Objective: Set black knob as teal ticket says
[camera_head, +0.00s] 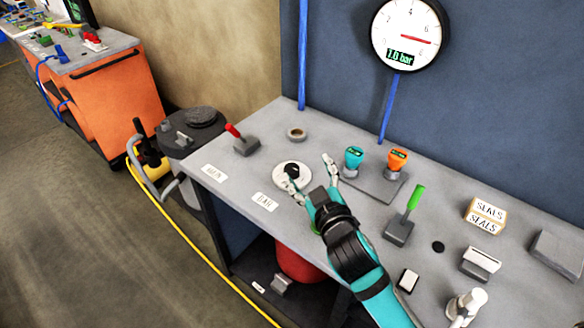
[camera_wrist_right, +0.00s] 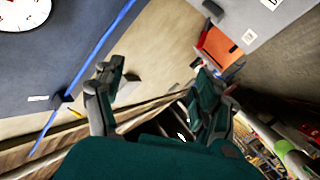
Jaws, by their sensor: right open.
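The black knob (camera_head: 292,170) sits on a round white dial plate on the grey bench, in the head view. Its pointer direction is too small to read. My right gripper (camera_head: 312,178) is open and empty, its fingers spread just right of the knob, with the left finger close to the dial's lower right edge. Contact cannot be told. In the right wrist view the open fingers (camera_wrist_right: 160,72) have nothing between them, and the knob does not show. No teal ticket is clearly recognizable. My left gripper is not in view.
An orange-topped piece (camera_head: 397,158) stands beside the teal one. A wall gauge (camera_head: 407,35) reads 1.0 bar. A SEALS box (camera_head: 485,215) stands right.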

